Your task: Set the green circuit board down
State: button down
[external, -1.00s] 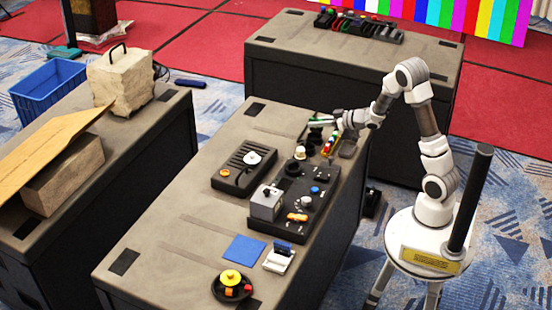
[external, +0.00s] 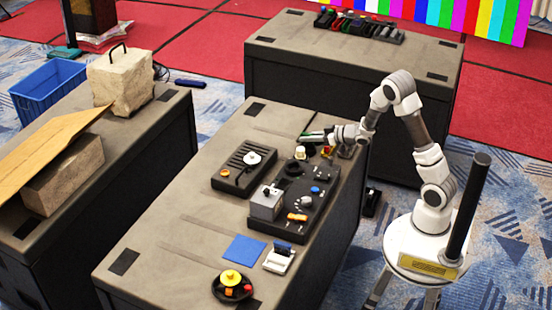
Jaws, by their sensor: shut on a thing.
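My gripper (external: 325,134) is at the far end of the middle bench (external: 190,215), shut on the green circuit board (external: 311,136). The board shows as a thin green strip at the fingertips, seen nearly edge-on and partly hidden by the fingers. It is close to the bench top; I cannot tell whether it touches it. A small white and yellow part (external: 300,153) stands just in front of it.
A black control panel (external: 290,215) and a dark grilled box (external: 243,168) stand nearby. A blue square (external: 244,249) and a round dish (external: 232,285) lie at the near end. The bench surface left of the gripper is clear.

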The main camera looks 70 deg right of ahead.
jog(key=shift+f, duration=0.35)
jog(key=c, duration=0.8)
grip_release()
jog(key=shift+r, duration=0.4)
jog(key=p+v, duration=0.3)
jog(key=v, duration=0.9)
jog(key=s+a+r+m+g+h, duration=0.1)
jog(key=s+a+r+g+h, duration=0.25)
jog(key=r, duration=0.55)
jog(key=s+a+r+g+y, duration=0.1)
jog(key=s+a, duration=0.4)
jog(key=s+a+r+g+y, duration=0.1)
jog(key=s+a+g, duration=0.1)
jog(key=s+a, duration=0.3)
jog(key=s+a+r+n+g+y, duration=0.1)
jog(key=s+a+g, duration=0.1)
jog(key=s+a, duration=0.3)
jog(key=shift+s+a+r+y, duration=0.25)
jog(key=shift+r, duration=0.05)
